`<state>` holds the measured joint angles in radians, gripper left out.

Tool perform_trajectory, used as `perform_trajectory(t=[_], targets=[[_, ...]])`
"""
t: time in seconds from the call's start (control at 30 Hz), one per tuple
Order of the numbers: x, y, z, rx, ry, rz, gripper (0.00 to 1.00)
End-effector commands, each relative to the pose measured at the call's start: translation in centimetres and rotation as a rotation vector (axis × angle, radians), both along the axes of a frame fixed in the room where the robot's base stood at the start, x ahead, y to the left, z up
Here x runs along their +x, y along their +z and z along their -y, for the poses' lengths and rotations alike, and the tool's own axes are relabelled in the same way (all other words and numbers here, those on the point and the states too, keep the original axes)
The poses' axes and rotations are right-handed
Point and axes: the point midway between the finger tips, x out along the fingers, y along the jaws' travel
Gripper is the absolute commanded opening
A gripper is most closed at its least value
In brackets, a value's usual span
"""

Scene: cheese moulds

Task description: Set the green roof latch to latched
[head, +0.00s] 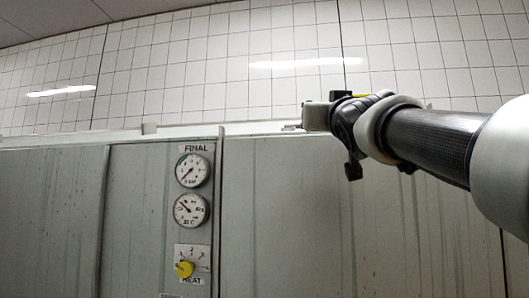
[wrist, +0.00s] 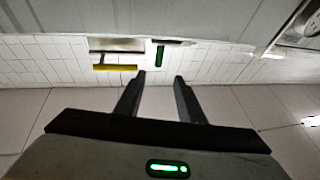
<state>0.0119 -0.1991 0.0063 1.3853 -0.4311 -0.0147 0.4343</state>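In the wrist view a small dark green bar, the green latch (wrist: 160,55), stands upright in the picture near the edge of the grey cabinet. My gripper (wrist: 160,76) is open and empty. Its two dark fingers are apart, and the latch shows just beyond and between their tips. I cannot tell whether they touch it. In the head view my gripper (head: 291,127) is at the top edge of the cabinet, seen from the side. The green latch cannot be made out there.
A yellow bar (wrist: 115,67) lies crosswise left of the green latch in the wrist view. The grey cabinet (head: 290,215) carries two dials (head: 192,170) and a yellow knob (head: 185,268). A tiled wall (head: 230,75) stands behind.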

Motion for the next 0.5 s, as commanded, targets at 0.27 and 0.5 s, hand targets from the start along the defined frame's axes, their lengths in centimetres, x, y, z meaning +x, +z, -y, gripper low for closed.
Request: perform_trajectory(t=[0.27,0.5], targets=[[4.8,2.1,0.0,0.0,-0.001,-0.006,0.36],[9.7,4.3,0.0,0.0,-0.001,-0.007,0.36]])
